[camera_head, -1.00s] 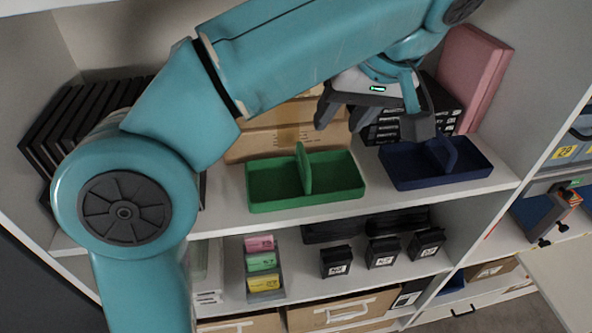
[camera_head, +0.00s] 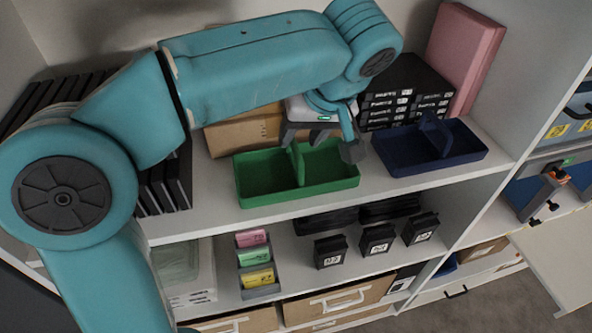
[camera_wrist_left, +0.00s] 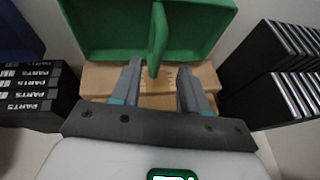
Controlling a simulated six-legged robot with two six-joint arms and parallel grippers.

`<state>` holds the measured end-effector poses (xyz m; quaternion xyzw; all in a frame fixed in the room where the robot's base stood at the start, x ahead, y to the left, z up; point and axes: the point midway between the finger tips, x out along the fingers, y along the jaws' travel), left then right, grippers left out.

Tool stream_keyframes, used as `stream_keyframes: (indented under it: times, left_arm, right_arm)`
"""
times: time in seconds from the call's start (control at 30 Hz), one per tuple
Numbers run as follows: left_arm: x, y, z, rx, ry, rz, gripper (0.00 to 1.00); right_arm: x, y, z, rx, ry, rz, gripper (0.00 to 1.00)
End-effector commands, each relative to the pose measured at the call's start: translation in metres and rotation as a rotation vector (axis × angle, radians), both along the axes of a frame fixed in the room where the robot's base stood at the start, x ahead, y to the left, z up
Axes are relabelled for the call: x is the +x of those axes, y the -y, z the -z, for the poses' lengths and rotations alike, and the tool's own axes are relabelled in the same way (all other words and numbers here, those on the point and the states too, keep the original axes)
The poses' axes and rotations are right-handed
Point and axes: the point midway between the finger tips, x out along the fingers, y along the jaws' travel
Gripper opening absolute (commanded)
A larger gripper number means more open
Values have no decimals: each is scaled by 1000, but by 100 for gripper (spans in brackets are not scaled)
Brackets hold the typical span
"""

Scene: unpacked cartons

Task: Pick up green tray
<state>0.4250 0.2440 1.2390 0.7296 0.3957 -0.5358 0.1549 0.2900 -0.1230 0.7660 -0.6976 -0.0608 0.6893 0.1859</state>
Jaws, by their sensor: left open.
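The green tray (camera_head: 270,193), with an upright central divider, sits on the upper shelf. In the left wrist view the green tray (camera_wrist_left: 205,40) fills the top, its divider standing between the lines of the two fingers. My left gripper (camera_head: 320,142) is open and empty, over the back part of the tray near the divider. In the left wrist view the left gripper (camera_wrist_left: 160,68) has its fingers apart, with the divider's end close to the gap. Whether a finger touches the tray I cannot tell. My right gripper is not in view.
A dark blue tray (camera_head: 425,162) stands to the right on the same shelf. Cardboard boxes (camera_head: 235,136) and stacked black cases (camera_head: 405,95) are behind. Black books (camera_head: 175,180) stand at the left. The shelf below holds small black boxes (camera_head: 378,240).

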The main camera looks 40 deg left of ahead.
Motion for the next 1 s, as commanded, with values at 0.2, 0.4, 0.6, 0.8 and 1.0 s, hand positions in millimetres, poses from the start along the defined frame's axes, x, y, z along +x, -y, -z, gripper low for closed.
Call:
stream_keyframes:
  times: [0.2,0.4,0.6,0.8,1.0]
  left_arm:
    - [6,-10,22,0,-4,-3,44]
    - [11,-20,47,0,-2,-2,44]
    - [12,-21,50,-1,1,-1,44]
    - [12,-21,50,-1,1,-1,0]
    - [12,-21,50,0,2,0,0]
  right_arm:
    - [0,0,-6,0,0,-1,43]
    - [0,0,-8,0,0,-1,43]
    - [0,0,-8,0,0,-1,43]
    - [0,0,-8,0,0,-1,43]
    - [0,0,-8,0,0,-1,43]
